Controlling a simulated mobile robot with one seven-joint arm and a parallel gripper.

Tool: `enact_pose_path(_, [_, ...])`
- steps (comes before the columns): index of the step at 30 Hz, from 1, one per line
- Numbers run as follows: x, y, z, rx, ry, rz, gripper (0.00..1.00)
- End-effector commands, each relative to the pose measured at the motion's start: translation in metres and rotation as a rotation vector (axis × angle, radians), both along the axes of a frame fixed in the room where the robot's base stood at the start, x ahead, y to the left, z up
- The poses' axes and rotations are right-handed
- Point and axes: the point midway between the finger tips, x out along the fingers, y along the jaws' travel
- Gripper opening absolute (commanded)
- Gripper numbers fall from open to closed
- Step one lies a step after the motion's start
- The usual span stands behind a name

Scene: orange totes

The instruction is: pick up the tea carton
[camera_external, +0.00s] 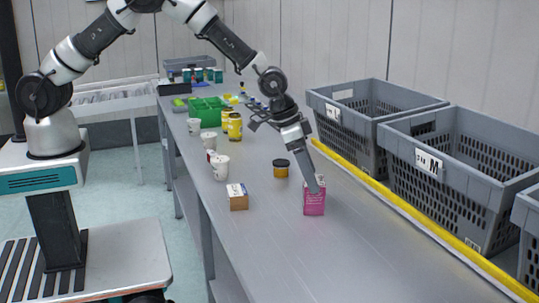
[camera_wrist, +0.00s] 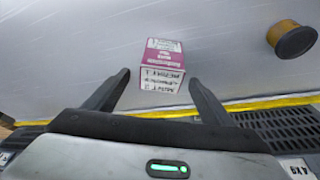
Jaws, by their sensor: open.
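The tea carton (camera_external: 314,203) is a small pink box standing on the grey table in the external view. In the wrist view the carton (camera_wrist: 162,64) shows a pink-and-white printed side and a pale printed face. My gripper (camera_external: 316,183) is above and at the carton, pointing down, and its near finger overlaps the carton's top in the external view. In the wrist view my gripper (camera_wrist: 158,80) is open, with one finger on each side of the carton's lower part. I see a gap on both sides, and no clear contact.
A dark-lidded jar (camera_external: 281,169) stands behind the carton, and a brown box (camera_external: 237,197) to its left. Cups (camera_external: 220,167) and yellow cans (camera_external: 234,126) are farther back. Grey crates (camera_external: 455,205) line the right beyond a yellow edge strip. The table front is clear.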

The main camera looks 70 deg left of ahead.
Motion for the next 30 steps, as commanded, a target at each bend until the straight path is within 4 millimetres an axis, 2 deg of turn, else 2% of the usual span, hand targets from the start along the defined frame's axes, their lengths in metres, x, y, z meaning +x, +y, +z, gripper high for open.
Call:
enact_pose_path(3, [0.007,-0.001,-0.019,0.001,0.003,0.001,0.77])
enact_pose_path(6, [0.011,-0.003,-0.029,0.0,0.002,0.001,0.77])
enact_pose_path(15, [0.013,-0.003,-0.034,0.0,0.001,0.001,0.77])
enact_pose_path(24, [0.013,-0.003,-0.034,0.001,0.001,0.001,0.26])
enact_pose_path(30, [0.014,-0.003,-0.033,0.0,-0.001,0.001,0.26])
